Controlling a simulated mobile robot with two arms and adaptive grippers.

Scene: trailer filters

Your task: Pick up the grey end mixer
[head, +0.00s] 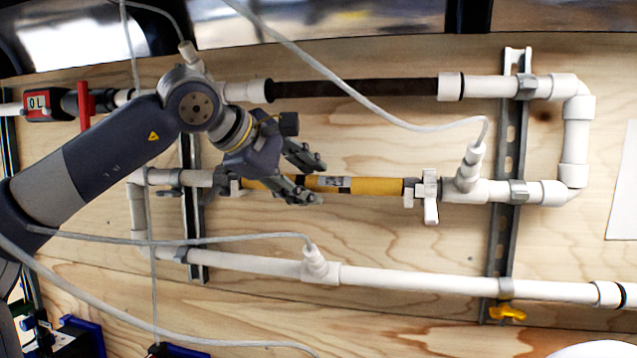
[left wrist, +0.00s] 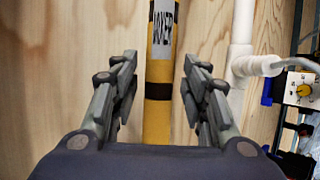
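A yellow tube (head: 372,186) with a pale label and dark bands sits in the middle pipe run on the wooden panel. It also shows in the left wrist view (left wrist: 159,70), where its label lettering looks like "MIXER". A dark grey section (head: 408,188) is at its right end, beside a white valve (head: 430,196). My left gripper (head: 317,180) is open and empty over the tube's left part, hiding some of it. In the left wrist view its fingers (left wrist: 160,88) lie on either side of the tube; I cannot tell the depth gap. My right gripper is out of view.
A dark brown tube (head: 352,88) is in the upper pipe run. White pipe (head: 430,281) runs below. Metal rails (head: 507,150) hold the pipes, and thin hoses (head: 350,92) cross in front. A red valve handle (head: 86,103) is at the left.

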